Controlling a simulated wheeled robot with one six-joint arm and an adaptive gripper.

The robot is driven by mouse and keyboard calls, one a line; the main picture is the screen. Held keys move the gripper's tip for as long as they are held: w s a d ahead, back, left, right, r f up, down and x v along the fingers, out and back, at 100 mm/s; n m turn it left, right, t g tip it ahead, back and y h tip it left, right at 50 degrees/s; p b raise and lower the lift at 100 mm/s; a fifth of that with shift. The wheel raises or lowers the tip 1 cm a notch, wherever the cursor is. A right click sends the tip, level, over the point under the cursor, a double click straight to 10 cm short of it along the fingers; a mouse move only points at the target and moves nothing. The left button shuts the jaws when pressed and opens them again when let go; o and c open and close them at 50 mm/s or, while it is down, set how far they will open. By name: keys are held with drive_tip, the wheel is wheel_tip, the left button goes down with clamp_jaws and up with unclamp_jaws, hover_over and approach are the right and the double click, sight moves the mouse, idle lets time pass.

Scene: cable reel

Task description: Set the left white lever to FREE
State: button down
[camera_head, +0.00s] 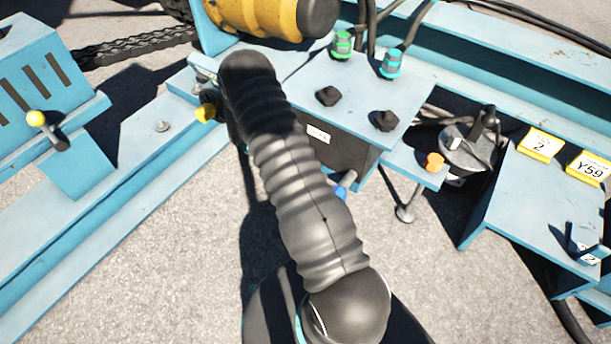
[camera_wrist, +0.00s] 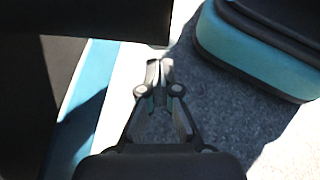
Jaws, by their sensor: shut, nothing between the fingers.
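I cannot make out a white lever or a FREE marking in either view. My gripper (camera_wrist: 159,72) shows in the wrist view, with its fingertips together and nothing between them. It is above the grey ground, beside a light blue beam (camera_wrist: 92,92) and below the edge of a dark surface (camera_wrist: 105,22). In the head view my black arm runs up the middle and hides the gripper and part of the control box (camera_head: 345,155). A small white label (camera_head: 318,135) shows on the box front, too small to read. A blue-tipped lever (camera_head: 346,183) sticks out below it.
A yellow knob (camera_head: 205,113) is left of my arm, an orange knob (camera_head: 433,161) right. Ground at lower left is clear.

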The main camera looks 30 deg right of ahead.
drive_tip(key=v, duration=1)
drive_tip(key=shift+w+a, duration=0.2)
drive_tip(key=shift+w, duration=0.15)
drive_tip(key=shift+r, duration=0.15)
drive_tip(key=s+a+f+m+t+y, duration=0.2)
drive_tip(key=s+a, duration=0.1)
drive_tip(key=s, duration=0.1)
drive_tip(key=s+a+r+m+t+y+p, duration=0.1)
drive_tip(key=s+a+r+m+t+y, duration=0.15)
drive_tip(key=r, duration=0.75)
drive_tip(key=s+a+r+m+t+y+p, duration=0.1)
drive_tip(key=s+a+r+t, duration=0.25)
drive_tip(key=r, duration=0.65)
drive_tip(key=s+a+r+t+p, duration=0.1)
drive_tip(key=s+r+t, duration=0.3)
drive_tip(key=s+r, duration=0.4)
drive_tip(key=s+a+r+m+t+p, duration=0.1)
drive_tip(key=s+r+t, duration=0.3)
drive_tip(key=s+r, duration=0.4)
wheel_tip(320, 180, up, 5)
drive_tip(key=shift+s+a+f+t+y+p, duration=0.1)
drive_tip(key=shift+s+a+t+y+p, duration=0.2)
drive_tip(key=shift+s+y+p, duration=0.15)
